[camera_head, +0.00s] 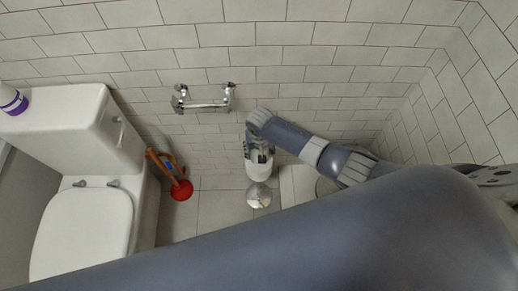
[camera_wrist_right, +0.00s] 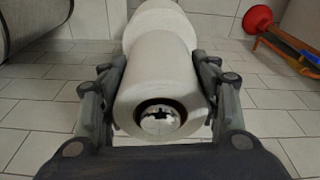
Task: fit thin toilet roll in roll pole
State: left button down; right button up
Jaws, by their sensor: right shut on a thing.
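My right gripper (camera_head: 258,153) points down in front of the tiled wall and is shut on a white toilet roll (camera_head: 260,170). In the right wrist view, the roll (camera_wrist_right: 158,85) sits between the two fingers (camera_wrist_right: 160,100), end-on to the camera. Shiny metal (camera_wrist_right: 160,118) shows inside its dark core; I cannot tell how far it reaches through. Another white rounded shape (camera_wrist_right: 155,18) shows beyond the held roll. In the head view, a round chrome disc (camera_head: 259,196) lies just below the roll. My left gripper is out of view.
A chrome wall holder (camera_head: 205,103) is up and left of the gripper. A grey rounded object (camera_head: 326,188) is on the floor at right, partly behind my arm. Floor (camera_head: 215,210) is clear left of the disc.

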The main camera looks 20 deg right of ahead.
jog(key=shift+f+b, duration=1.05)
jog(key=shift+f, duration=0.45)
jog(key=o, duration=1.2)
jog(key=shift+r, duration=0.15)
jog(key=r, duration=0.4)
jog(key=s+r, duration=0.1)
jog(key=r, duration=0.6)
jog(key=shift+s+a+r, duration=0.15)
jog(key=shift+s+r, duration=0.15)
jog(key=shift+s, duration=0.1)
